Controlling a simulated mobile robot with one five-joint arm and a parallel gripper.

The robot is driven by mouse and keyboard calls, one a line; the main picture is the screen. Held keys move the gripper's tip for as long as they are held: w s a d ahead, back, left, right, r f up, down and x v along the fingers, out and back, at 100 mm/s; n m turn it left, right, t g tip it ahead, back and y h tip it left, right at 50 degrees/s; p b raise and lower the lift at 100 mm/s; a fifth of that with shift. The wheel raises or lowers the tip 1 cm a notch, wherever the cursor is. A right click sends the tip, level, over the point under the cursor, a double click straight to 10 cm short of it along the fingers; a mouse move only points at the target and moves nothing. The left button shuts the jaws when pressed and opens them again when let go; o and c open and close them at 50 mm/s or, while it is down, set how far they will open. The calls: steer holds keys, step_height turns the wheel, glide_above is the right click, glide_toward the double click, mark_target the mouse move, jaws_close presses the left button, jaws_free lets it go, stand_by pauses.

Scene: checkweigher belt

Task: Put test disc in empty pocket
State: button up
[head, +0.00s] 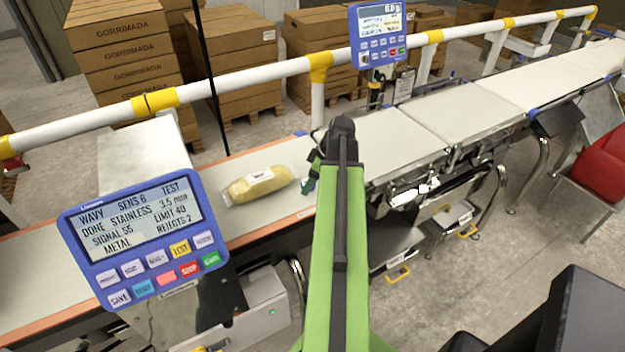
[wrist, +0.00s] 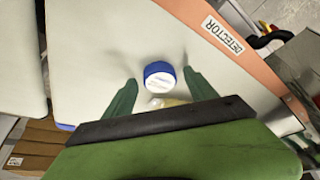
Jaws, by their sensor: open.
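The test disc (wrist: 160,76), a short blue round piece with a white label face, shows in the wrist view on the pale belt. It lies between the two green fingers of my gripper (wrist: 160,90), which are apart, with space on both sides of the disc. In the head view my gripper (head: 309,184) is mostly hidden behind my arm, over the belt, just right of the bagged product. The disc is hidden in the head view. No pocket can be made out in either view.
A clear bag of yellow product (head: 259,185) lies on the belt (head: 270,226); part of it shows near the disc (wrist: 172,102). A blue display panel (head: 140,238) stands in front at left. A white and yellow rail (head: 230,82) runs behind the belt.

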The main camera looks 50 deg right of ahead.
steer(key=p+v, duration=1.1)
steer(key=v, duration=0.1)
steer(key=shift+r, duration=0.25)
steer(key=shift+o, duration=0.4)
steer(key=shift+p, duration=0.3)
steer(key=a+p+v, duration=0.1)
steer(key=p+v, duration=0.4)
steer(key=v, duration=0.1)
steer(key=b+x, duration=0.3)
steer(key=x, duration=0.1)
steer(key=b+x, duration=0.4)
steer(key=d+b+x, duration=0.1)
steer(key=b+x, duration=0.3)
steer(key=shift+s+f, duration=0.15)
steer(key=shift+f, duration=0.2)
steer(key=shift+w+a+f+b, duration=0.2)
steer(key=shift+f+b, duration=0.15)
steer(key=shift+b, duration=0.2)
steer(key=shift+r, duration=0.1)
